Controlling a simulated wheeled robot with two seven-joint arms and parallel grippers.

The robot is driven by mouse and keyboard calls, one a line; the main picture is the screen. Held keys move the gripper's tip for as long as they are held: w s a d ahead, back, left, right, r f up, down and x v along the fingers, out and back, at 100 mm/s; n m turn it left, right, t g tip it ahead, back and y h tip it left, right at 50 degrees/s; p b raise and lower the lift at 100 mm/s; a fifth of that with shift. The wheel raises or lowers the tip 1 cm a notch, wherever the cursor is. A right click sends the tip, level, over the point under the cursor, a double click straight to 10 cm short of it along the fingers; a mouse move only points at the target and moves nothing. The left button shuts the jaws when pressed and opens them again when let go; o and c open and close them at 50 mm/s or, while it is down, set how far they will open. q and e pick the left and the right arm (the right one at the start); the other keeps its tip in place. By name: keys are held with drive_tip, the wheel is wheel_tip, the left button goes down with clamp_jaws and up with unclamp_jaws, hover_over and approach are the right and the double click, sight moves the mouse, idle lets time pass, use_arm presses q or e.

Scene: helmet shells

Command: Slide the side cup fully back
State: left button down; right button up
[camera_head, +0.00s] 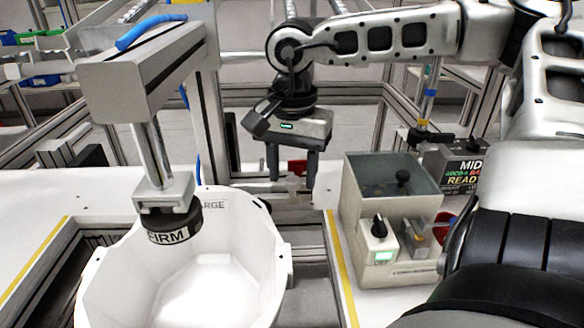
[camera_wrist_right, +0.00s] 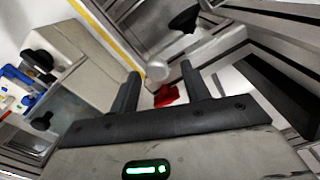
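A large white helmet shell (camera_head: 205,270), marked with partly hidden letters ending in "ARGE", lies open side up at the lower left under a dark round pad (camera_head: 175,228) labelled "FIRM". My right gripper (camera_head: 291,178) points down, its two fingers apart, beyond the shell's right rim. The right wrist view shows the open fingers (camera_wrist_right: 160,80) with a pale rounded piece (camera_wrist_right: 158,70) and a red piece (camera_wrist_right: 166,96) beyond the gap. I cannot tell whether either touches a finger. I cannot identify the side cup for sure. My left gripper is not in view.
A beige box (camera_head: 392,185) with a black knob stands right of the gripper, with a smaller dial box (camera_head: 380,240) in front. The press column (camera_head: 208,100) rises behind the shell. Bare white table (camera_head: 30,205) shows at left.

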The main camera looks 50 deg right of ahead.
drive_tip(key=shift+r, duration=0.1)
wheel_tip(320, 180, up, 16)
drive_tip(key=p, duration=0.1)
idle(0.8)
